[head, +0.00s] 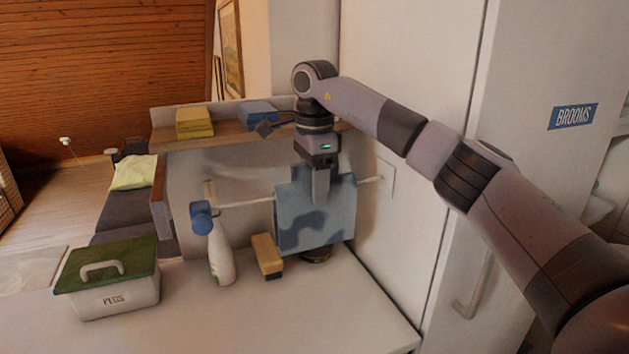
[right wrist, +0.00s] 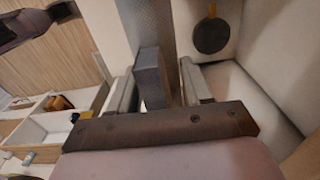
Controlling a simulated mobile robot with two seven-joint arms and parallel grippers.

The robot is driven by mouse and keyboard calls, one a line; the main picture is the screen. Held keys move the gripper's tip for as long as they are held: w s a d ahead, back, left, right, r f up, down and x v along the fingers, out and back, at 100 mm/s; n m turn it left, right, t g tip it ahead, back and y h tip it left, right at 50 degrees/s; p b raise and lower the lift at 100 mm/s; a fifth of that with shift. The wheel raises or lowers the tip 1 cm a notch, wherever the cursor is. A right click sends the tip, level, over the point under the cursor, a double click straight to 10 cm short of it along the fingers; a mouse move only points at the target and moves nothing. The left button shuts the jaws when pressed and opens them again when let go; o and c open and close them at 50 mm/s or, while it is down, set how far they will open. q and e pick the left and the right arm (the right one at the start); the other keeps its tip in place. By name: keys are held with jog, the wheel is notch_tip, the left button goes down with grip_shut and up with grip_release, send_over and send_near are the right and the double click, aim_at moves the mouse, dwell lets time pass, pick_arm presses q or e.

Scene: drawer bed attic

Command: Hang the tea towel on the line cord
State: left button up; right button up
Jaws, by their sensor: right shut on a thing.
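The tea towel (head: 310,228), pale blue with darker blue patches, hangs down in the head view. My right gripper (head: 321,190) is shut on its upper part from above. The line cord (head: 240,203) shows as a thin pale line to the left of the towel and again to its right. The towel hides the cord's middle, and its top edge stands a little above the cord's height. I cannot tell whether it lies over the cord or only in front of it. In the right wrist view a grey piece (right wrist: 150,75) shows between the fingers. My left gripper is not in view.
On the white worktop (head: 220,325) stand a peg box (head: 110,295) with a green lid, a spray bottle (head: 219,255) with a blue head and a yellow-brown block (head: 267,256). A white cupboard is at right.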

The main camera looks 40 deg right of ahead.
jog(key=o, duration=1.1)
jog(key=shift+r, duration=3.65)
